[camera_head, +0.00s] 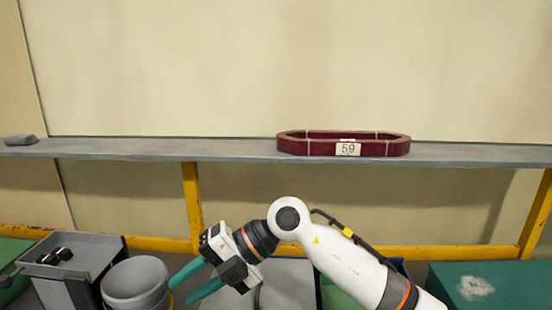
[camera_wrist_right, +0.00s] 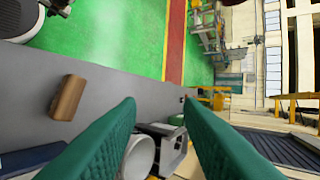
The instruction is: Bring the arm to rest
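My right gripper (camera_head: 196,283) shows in the head view at the lower middle, in front of and below the shelf. Its two green fingers point to the lower left and stand apart with nothing between them. In the right wrist view the green fingers (camera_wrist_right: 160,135) are also spread wide and empty. My white right arm (camera_head: 345,262) comes in from the lower right. My left gripper does not show in the head view.
A dark red oval coil (camera_head: 290,146) labelled 59 lies on the grey shelf (camera_head: 225,150). Below are a grey bucket (camera_head: 135,283), a grey tray box (camera_head: 98,250) and a green box (camera_head: 515,283). Yellow posts (camera_head: 192,205) support the shelf.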

